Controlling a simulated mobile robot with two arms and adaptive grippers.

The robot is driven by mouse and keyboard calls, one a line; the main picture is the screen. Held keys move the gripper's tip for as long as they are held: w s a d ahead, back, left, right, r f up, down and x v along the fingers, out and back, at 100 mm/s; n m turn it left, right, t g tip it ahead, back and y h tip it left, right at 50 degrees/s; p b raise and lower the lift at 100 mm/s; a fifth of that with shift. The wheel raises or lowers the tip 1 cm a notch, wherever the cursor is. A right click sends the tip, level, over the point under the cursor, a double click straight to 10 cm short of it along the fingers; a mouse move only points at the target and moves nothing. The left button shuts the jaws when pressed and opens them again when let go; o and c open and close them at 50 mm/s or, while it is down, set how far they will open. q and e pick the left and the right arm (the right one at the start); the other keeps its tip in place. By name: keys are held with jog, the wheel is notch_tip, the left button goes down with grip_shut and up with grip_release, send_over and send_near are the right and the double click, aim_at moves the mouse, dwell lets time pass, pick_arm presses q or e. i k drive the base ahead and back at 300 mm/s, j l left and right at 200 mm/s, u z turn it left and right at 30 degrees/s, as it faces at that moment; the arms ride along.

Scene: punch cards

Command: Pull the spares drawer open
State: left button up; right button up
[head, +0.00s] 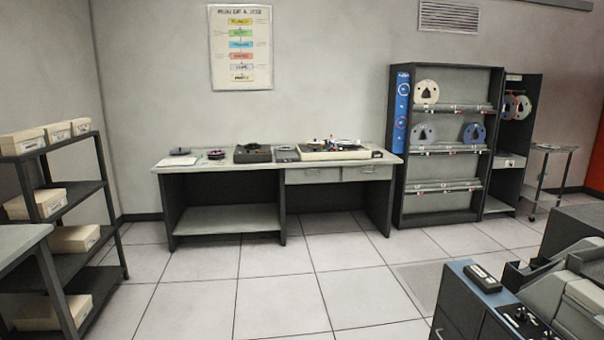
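A workbench (225,164) stands against the back wall across the room. Under the right part of its top are two grey drawer fronts side by side, a left drawer (313,176) and a right drawer (367,173). Both look shut, each with a small handle. No readable label tells which one is the spares drawer. Neither of my grippers is in view.
Tiled floor (278,305) lies open before the workbench. Shelves with boxes (70,205) stand at the left. A tape reel rack (445,200) stands right of the bench. A machine with a blue top (475,300) fills the lower right.

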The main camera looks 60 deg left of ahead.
aim_at(361, 172)
jog(key=u, duration=1.7)
